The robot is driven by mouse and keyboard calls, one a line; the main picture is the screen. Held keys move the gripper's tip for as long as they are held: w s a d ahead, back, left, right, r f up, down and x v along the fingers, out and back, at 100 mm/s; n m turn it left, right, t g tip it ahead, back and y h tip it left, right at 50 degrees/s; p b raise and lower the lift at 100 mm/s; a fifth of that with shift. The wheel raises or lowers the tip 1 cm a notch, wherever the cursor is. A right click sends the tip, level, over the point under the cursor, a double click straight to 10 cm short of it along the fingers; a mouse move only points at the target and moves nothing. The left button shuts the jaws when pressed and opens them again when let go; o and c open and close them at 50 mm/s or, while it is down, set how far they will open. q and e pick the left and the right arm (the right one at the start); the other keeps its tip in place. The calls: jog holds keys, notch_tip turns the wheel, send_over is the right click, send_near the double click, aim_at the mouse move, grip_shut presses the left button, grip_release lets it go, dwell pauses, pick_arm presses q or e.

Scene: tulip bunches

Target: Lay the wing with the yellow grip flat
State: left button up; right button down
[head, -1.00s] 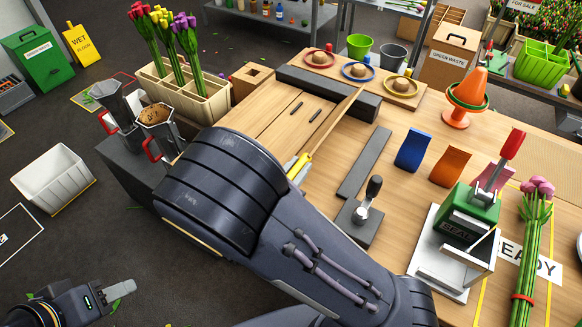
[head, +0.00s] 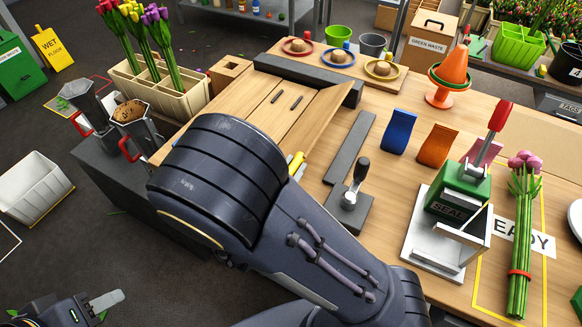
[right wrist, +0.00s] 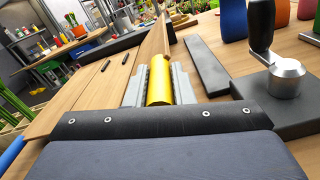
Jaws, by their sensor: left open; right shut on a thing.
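The wooden wing (head: 322,122) stands tilted along the right side of the wooden board with two dark slots (head: 268,108); its broad face shows, and it is not flat. Its yellow grip (head: 296,160) is partly hidden by my right arm in the head view. In the right wrist view my right gripper (right wrist: 159,88) is shut on the yellow grip (right wrist: 159,80), one grey finger on each side, and the wing (right wrist: 155,42) rises beyond. My left gripper (head: 104,302) is open and empty at the lower left, over the floor.
A dark flat bar (head: 350,145) and a lever on a dark base (head: 350,205) lie right of the wing. Blue (head: 398,132) and orange (head: 437,146) blocks stand beyond. A dark rail (head: 300,78) crosses the board's far end. A tulip crate (head: 160,95) stands left.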

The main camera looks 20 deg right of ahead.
jog(key=c, duration=1.3)
grip_release()
jog(key=shift+o, duration=0.2)
jog(key=v, duration=0.8)
jog(key=shift+d, duration=0.1)
jog(key=shift+c, duration=0.4)
